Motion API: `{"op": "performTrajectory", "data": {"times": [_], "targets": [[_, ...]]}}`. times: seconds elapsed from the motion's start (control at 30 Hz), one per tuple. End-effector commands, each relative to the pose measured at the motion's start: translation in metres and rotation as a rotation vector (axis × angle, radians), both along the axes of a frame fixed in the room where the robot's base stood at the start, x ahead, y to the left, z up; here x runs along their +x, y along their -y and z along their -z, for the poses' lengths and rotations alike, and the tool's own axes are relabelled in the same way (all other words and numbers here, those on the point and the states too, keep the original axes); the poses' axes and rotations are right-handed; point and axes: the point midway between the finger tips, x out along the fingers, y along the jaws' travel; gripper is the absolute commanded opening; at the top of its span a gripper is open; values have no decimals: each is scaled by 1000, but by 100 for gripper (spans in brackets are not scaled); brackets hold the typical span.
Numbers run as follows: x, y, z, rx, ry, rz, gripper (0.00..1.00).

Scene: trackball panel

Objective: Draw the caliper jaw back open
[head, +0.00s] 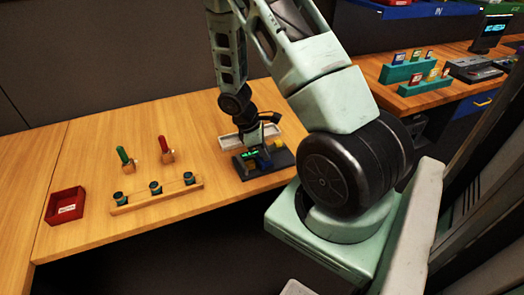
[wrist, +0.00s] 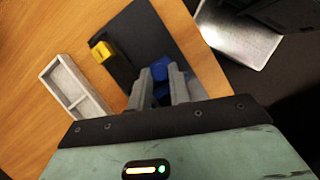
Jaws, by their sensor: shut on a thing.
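The caliper stands on a dark base (head: 284,158) on the wooden bench. The base also shows in the wrist view (wrist: 140,35). A yellow block (wrist: 102,52) sits at one end of it. The blue jaw (wrist: 174,72) stands apart from the yellow block, with bare base between them. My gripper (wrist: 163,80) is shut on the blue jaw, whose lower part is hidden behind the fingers. In the head view my gripper (head: 253,155) is low over the base, and the contact there is too small to make out.
A pale divided tray (wrist: 76,88) lies beside the base. A wooden rack (head: 157,196), green and red handled tools (head: 124,157) (head: 166,150) and a red bin (head: 66,206) are to the left. Bench between rack and base is clear.

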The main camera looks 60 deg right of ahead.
Motion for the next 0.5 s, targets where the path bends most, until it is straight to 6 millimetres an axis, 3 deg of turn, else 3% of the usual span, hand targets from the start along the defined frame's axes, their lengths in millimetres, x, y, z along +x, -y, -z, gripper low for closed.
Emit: {"op": "performTrajectory", "data": {"times": [0.03, 0.07, 0.37, 0.5], "targets": [[-2, 4, -1, -6, -6, 5, 0], [-2, 4, -1, -6, -6, 6, 28], [-1, 2, -1, -5, -4, 4, 29], [3, 0, -10, -5, 0, 4, 29]]}}
